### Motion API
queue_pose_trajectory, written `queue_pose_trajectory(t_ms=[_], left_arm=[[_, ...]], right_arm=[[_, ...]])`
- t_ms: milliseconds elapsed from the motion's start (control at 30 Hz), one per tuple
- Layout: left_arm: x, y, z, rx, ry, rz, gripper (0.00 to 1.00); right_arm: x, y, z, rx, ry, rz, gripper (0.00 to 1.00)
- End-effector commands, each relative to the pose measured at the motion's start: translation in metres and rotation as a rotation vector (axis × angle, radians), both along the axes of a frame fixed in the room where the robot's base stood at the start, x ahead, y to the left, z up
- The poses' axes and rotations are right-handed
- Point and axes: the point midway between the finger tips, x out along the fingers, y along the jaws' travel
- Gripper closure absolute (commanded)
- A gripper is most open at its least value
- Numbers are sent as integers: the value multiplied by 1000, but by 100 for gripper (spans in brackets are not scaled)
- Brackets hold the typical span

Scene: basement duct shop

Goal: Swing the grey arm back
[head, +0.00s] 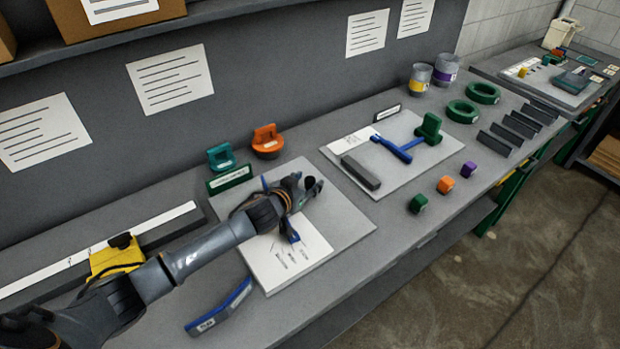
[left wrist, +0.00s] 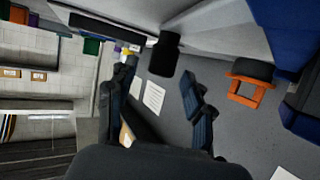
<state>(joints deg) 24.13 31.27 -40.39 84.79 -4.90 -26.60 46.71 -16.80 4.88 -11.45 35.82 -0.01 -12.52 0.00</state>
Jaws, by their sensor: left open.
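I cannot tell which part is the grey arm. A grey and blue labelled bar (head: 220,306) lies at the table's front. On the right board (head: 398,187) are a grey bar (head: 360,172) and a blue lever with a green block (head: 428,128). My right gripper is not in view.
A teal holder (head: 221,157) and an orange one (head: 267,141) stand behind the left board. Small green, orange and purple blocks (head: 445,184) line the front right. Green rings (head: 462,111), cans (head: 420,78) and dark slats (head: 515,126) are farther right.

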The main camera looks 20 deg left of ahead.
Motion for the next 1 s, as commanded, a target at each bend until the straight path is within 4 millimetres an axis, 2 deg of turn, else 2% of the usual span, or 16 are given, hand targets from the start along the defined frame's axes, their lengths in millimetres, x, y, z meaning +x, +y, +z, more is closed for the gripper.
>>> queue_pose_trajectory(t_ms=[200,567,667,833,1000], left_arm=[[17,-3,-7,-1,0,0,48],[20,-4,-9,0,0,0,48],[20,-4,-9,0,0,0,65],[20,-4,-9,0,0,0,99],[20,-4,-9,0,1,0,100]], right_arm=[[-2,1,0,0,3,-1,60],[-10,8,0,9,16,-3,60],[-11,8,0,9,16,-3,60],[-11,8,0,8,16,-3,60],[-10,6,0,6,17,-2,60]])
